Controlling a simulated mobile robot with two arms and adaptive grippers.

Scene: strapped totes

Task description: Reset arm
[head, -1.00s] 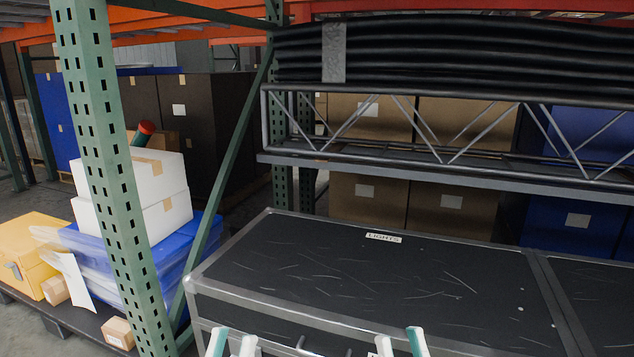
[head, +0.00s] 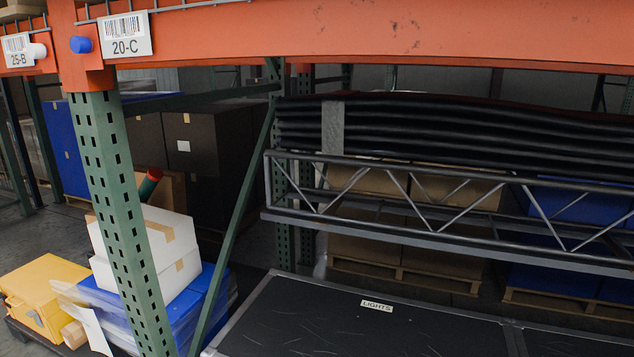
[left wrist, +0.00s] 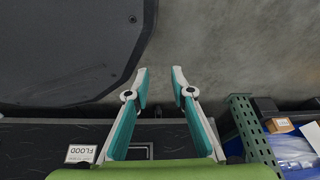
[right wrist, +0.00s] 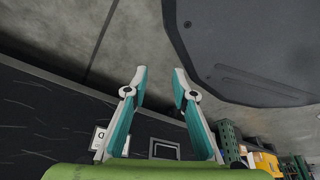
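My left gripper (left wrist: 160,85) shows in the left wrist view. Its two white and teal fingers stand apart with nothing between them, over bare concrete floor. My right gripper (right wrist: 161,82) shows in the right wrist view. Its fingers are also apart and empty, over floor beside the edge of a dark case. Neither gripper shows in the head view now. The black case labelled LIGHTS (head: 330,322) lies low in the head view, with a metal edge trim. A FLOOD label (left wrist: 80,154) shows on a dark case in the left wrist view.
An orange rack beam (head: 350,35) crosses the top on a green upright (head: 125,215). A metal truss (head: 440,205) lies under stacked black rolls (head: 450,135). White boxes (head: 150,240) and a yellow case (head: 45,290) stand at left. Open concrete floor (left wrist: 240,50) lies beneath the grippers.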

